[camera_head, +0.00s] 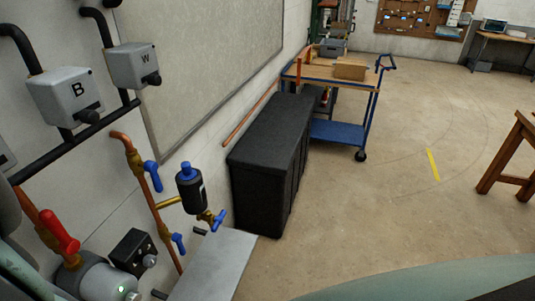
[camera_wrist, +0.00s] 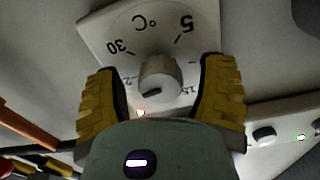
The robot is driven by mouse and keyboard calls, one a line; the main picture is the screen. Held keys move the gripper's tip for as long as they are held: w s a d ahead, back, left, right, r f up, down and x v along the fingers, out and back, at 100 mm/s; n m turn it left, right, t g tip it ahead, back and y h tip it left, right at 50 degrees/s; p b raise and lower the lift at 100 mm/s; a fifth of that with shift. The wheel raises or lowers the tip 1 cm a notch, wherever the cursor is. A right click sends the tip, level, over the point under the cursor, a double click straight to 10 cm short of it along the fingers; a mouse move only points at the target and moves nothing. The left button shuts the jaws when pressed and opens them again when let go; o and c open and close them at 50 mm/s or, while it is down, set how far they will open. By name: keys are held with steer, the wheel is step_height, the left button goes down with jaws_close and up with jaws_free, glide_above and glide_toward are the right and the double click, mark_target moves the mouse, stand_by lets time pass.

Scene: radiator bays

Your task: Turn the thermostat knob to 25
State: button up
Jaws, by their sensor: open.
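In the wrist view, the thermostat knob (camera_wrist: 160,76) is a round pale grey knob on a white dial plate (camera_wrist: 100,20). The dial appears upside down, with 5 at upper right, °C at top and 30 at upper left. A number near 15 shows at right, and one starting with 2 shows at left, partly hidden. A dark mark is on the knob's lower side; its exact setting cannot be read. My gripper (camera_wrist: 162,80) is open, its yellow-padded fingers on either side of the knob with gaps visible. I cannot make out the knob in the head view.
In the head view, grey boxes B (camera_head: 66,95) and W (camera_head: 134,65), copper pipes and blue-handled valves (camera_head: 152,175) line the left wall. A black chest (camera_head: 270,150) and a blue cart (camera_head: 335,130) stand beyond.

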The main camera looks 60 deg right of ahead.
steer(key=shift+s, duration=0.1)
steer(key=v, duration=0.7)
steer(key=shift+s, duration=0.15)
stand_by(0.4)
